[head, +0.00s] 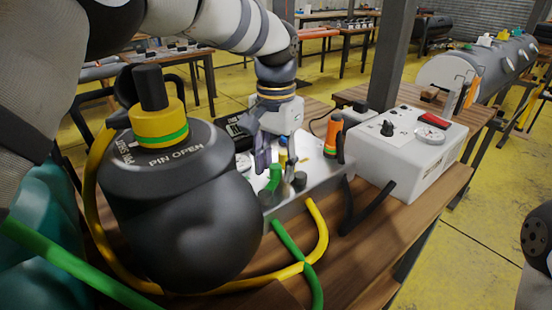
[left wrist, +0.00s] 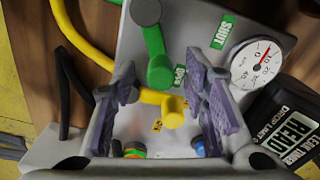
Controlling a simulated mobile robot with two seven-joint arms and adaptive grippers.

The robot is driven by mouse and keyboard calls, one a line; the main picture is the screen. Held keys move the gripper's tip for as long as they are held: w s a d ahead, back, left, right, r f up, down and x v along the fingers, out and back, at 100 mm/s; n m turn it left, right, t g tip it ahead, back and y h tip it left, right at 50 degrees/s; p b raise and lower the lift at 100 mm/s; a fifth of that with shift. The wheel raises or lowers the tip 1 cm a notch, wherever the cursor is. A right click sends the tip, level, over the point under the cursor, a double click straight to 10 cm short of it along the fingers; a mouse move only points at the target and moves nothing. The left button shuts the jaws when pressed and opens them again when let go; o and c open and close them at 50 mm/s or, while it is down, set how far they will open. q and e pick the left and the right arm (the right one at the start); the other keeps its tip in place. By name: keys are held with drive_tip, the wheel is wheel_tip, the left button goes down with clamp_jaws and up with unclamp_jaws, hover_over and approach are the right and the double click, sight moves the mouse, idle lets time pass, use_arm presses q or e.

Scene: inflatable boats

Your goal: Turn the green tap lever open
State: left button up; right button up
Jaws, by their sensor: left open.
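The green tap lever (head: 274,177) stands on the grey metal manifold box (head: 318,170) on the wooden bench. In the left wrist view the green lever (left wrist: 155,50) runs from the top edge down to a round end beside a green OPEN label (left wrist: 180,76). A green SHUT label (left wrist: 223,32) is to its upper right. My left gripper (head: 277,158) is open above the box, pointing down. In the wrist view its fingers (left wrist: 163,75) lie on either side of the green lever's round end. I cannot tell whether they touch it. My right gripper is out of view.
A yellow tap (left wrist: 165,108) sits close below the green one. A big black cylinder with PIN OPEN lettering (head: 165,190), an orange-topped bottle (head: 334,132) and a white box (head: 400,150) flank the manifold.

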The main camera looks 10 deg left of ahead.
sight(276, 166)
use_arm(q)
wheel_tip(276, 166, up, 12)
idle(0.3)
